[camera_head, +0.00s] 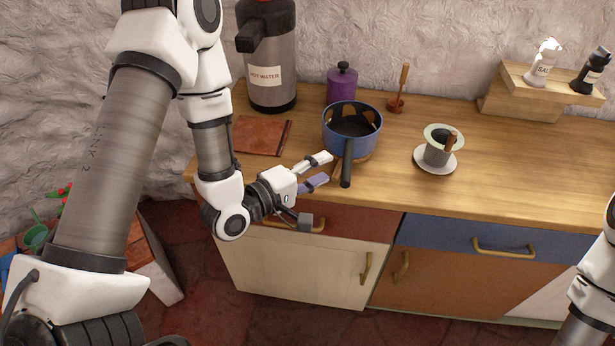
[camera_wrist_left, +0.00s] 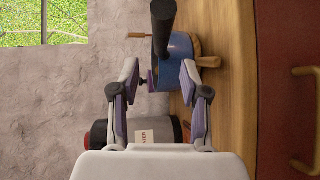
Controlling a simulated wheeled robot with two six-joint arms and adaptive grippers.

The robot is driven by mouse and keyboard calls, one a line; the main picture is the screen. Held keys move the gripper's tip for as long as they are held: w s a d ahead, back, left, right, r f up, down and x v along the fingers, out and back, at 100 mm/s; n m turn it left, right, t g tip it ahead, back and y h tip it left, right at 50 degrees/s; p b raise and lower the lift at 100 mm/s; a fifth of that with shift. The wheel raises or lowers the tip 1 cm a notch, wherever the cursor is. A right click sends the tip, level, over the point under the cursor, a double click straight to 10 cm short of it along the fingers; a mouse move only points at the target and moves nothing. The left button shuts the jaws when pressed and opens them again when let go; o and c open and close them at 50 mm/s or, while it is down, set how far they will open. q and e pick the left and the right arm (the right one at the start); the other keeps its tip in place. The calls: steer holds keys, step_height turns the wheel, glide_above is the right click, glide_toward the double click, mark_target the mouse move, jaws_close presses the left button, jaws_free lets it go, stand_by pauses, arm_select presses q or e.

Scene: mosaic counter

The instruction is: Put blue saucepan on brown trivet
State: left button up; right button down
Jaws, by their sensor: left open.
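The blue saucepan (camera_head: 352,122) stands upright near the counter's front, its dark handle (camera_head: 346,166) pointing toward me. A light wooden piece with a rounded end (camera_wrist_left: 208,62) shows at its base. A flat reddish-brown square (camera_head: 259,136) lies left of the saucepan. I cannot tell for sure which of these is the brown trivet. My left gripper (camera_head: 328,168) is open and empty, just left of the saucepan handle. In the left wrist view the saucepan (camera_wrist_left: 181,46) and its handle (camera_wrist_left: 163,28) lie ahead of the open fingers (camera_wrist_left: 159,76). My right gripper is out of view.
A hot-water dispenser (camera_head: 268,75) and a purple canister (camera_head: 342,84) stand behind. A wooden tool (camera_head: 400,90) stands upright further right. A cup on a saucer (camera_head: 448,164) is right of the saucepan. A wooden riser (camera_head: 520,100) holds shakers. The right counter front is free.

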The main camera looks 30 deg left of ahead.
arm_select(q)
steer(key=s+a+f+m+g+y+p, duration=0.1)
steer(key=s+a+f+m+g+y, duration=0.1)
steer(key=s+f+m+g, duration=0.4)
steer(key=s+a+f+m+g+y+p, duration=0.2)
steer(key=s+f+m+g+y, duration=0.3)
steer(key=s+f, duration=1.2)
steer(key=s+a+m+g, duration=0.1)
steer(key=g, duration=0.2)
steer(key=shift+s+a+f+m+g+p, duration=0.2)
steer(key=shift+s+a+m+g+p, duration=0.1)
steer(key=shift+s+m+g, duration=0.1)
steer(key=shift+w, duration=0.1)
